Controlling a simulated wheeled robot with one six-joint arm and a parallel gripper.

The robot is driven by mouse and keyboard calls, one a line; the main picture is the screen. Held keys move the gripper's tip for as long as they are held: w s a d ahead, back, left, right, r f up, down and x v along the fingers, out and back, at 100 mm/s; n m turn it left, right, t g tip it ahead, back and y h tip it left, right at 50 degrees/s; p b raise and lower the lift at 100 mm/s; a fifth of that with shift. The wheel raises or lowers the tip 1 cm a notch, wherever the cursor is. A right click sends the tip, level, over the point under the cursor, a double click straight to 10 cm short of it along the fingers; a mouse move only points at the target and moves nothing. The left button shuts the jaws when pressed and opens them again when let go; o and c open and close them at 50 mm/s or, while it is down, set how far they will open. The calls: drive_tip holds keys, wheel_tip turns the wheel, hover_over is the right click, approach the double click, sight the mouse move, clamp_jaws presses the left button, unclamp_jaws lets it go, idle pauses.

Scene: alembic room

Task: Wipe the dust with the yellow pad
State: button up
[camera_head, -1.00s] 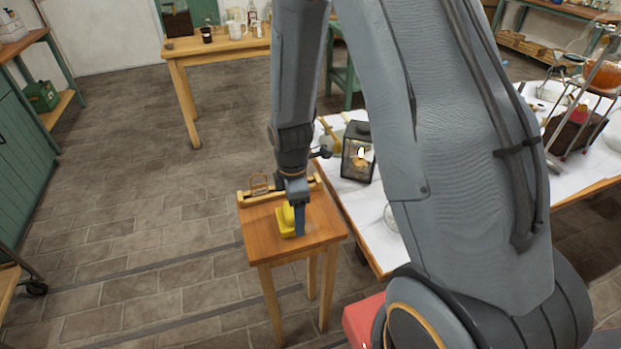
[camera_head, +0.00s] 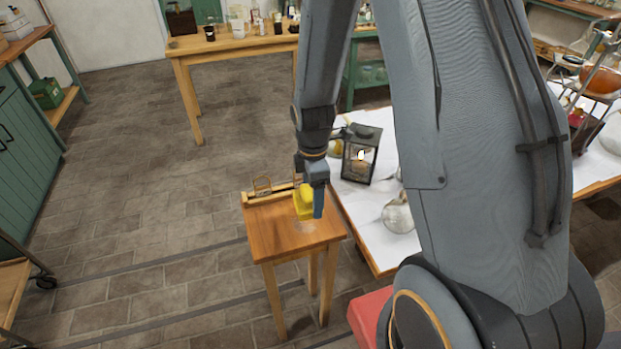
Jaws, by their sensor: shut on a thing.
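The yellow pad (camera_head: 303,203) is held in my gripper (camera_head: 312,203) over the small wooden stand (camera_head: 265,228). My gripper is shut on it and points down; its blue finger partly hides the pad. The pad looks slightly tilted and seems to be a little above the stand's top, though the exact gap cannot be told. A faint pale patch that looks like dust (camera_head: 304,227) shows on the stand's top, just below and in front of the pad.
A small wooden rack (camera_head: 262,187) lines the stand's back edge. A black lantern (camera_head: 361,154) and round glassware (camera_head: 397,214) are on the white-covered table at right. My arm hides part of that table. Open floor lies to the left.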

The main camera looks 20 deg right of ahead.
drive_tip(key=shift+r+p, duration=0.9)
drive_tip(key=shift+r, duration=0.5)
